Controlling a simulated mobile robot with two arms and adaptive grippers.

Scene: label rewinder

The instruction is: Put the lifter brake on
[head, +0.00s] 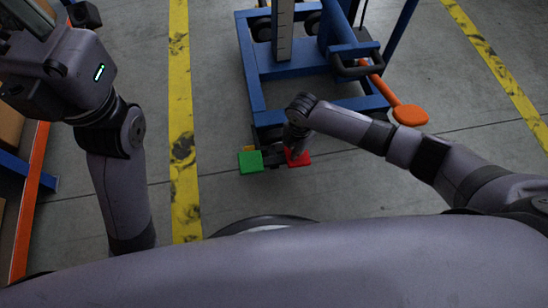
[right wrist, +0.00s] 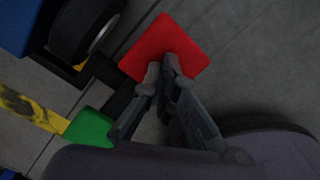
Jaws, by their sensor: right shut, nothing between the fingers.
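The lifter is a blue wheeled frame (head: 290,65) standing on the floor. At its near end are two flat brake pedals, a red one (head: 301,159) and a green one (head: 250,161), on either side of a wheel. My right gripper (head: 297,152) reaches down to the red pedal and hides part of it. In the right wrist view the shut, empty fingertips (right wrist: 162,66) lie over the near edge of the red pedal (right wrist: 162,42). I cannot tell if they touch it. The green pedal (right wrist: 90,128) is lower left there. My left arm is folded at the left; its fingers are not visible.
A dark wheel (right wrist: 84,28) is beside the red pedal. An orange paddle-shaped part (head: 409,114) sticks out at the lifter's right. Yellow floor lines (head: 183,130) run on both sides. A rack with an orange beam (head: 30,195) stands at the left edge.

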